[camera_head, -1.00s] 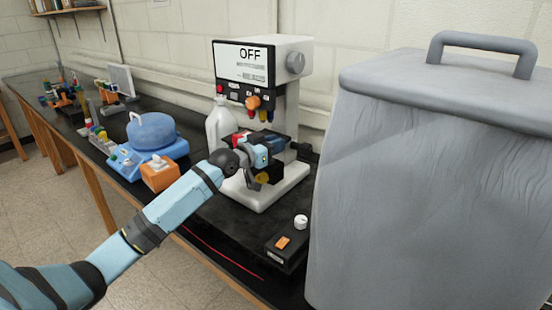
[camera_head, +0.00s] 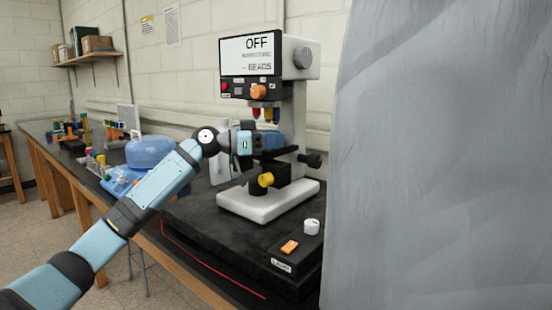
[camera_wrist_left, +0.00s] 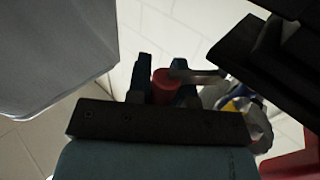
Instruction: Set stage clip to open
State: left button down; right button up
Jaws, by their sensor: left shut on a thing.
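The microscope (camera_head: 297,110) stands on the bench with its display reading OFF. Its dark stage is mostly hidden behind my left gripper (camera_head: 268,141) in the head view. In the left wrist view, the two blue fingers of my left gripper (camera_wrist_left: 162,82) are shut around a red cylindrical knob (camera_wrist_left: 160,86). A thin grey metal arm (camera_wrist_left: 200,75) runs off to the right beside the knob, and together they look like the stage clip. How far the clip is turned cannot be told. My right gripper is not in view.
A large grey covered object (camera_head: 435,160) blocks the right side. A control box (camera_head: 297,248) with an orange switch and white knob sits in front of the microscope. A yellow knob (camera_head: 265,180) is below the stage.

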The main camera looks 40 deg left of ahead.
pick_arm(q)
jog(key=shift+s+a+m+g+h+b, duration=0.1)
jog(key=shift+s+m+g+h+b, duration=0.05)
jog(key=shift+m+g+h+b, duration=0.35)
jog(key=shift+s+a+m+g+h+b, duration=0.1)
jog(key=shift+m+g+h+b, duration=0.3)
jog(key=shift+g, duration=0.2)
jog(key=c, duration=1)
grip_release()
jog(key=shift+a, duration=0.1)
jog(key=v, duration=1.3)
jog(key=shift+s+a, duration=0.2)
jog(key=shift+a, duration=0.15)
